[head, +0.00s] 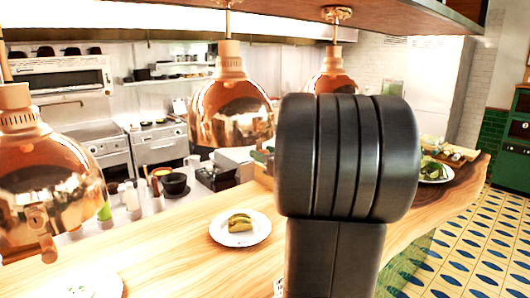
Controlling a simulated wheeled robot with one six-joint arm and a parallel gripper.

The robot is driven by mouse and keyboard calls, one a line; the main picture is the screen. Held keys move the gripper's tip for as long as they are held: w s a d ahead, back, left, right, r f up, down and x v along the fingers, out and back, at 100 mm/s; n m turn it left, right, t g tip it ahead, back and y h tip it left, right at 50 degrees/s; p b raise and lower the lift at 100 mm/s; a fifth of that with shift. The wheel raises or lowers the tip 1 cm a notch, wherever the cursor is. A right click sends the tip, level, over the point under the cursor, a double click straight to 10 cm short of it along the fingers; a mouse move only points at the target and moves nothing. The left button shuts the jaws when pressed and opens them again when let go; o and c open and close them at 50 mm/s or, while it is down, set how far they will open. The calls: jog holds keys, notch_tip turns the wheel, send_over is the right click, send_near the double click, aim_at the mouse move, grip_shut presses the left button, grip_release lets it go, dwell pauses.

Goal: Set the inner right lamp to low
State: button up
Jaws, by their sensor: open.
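Copper dome heat lamps hang in a row over the wooden counter. The left lamp (45,180) is close and cut by the left edge, with a copper knob (40,228) low on its front. The middle lamp (232,108) shows almost whole. The right lamp (328,82) is farther off, its lower part hidden behind my dark arm link. I cannot tell for sure which one is the inner right lamp. No knob shows clearly on the middle or right lamp, and I cannot read any setting. My gripper is not in view.
The wooden counter (185,262) holds a white plate (240,228) with food and another plate (435,171) at the right. A wooden shelf (385,15) runs overhead. Bowls and bottles stand behind the counter. Patterned tile floor (470,255) lies open at the right.

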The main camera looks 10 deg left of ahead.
jog(key=shift+w+a, duration=0.1)
jog(key=shift+a, duration=0.05)
jog(key=shift+c, duration=0.2)
grip_shut()
notch_tip(320, 180, down, 9)
jog(key=b, duration=0.4)
jog(key=shift+r+b, duration=0.15)
jog(key=shift+b, duration=0.25)
jog(key=shift+c, duration=0.3)
grip_release()
jog(key=shift+o, duration=0.5)
jog(key=shift+r, duration=0.1)
jog(key=b+v, duration=0.1)
jog(key=v, duration=1.3)
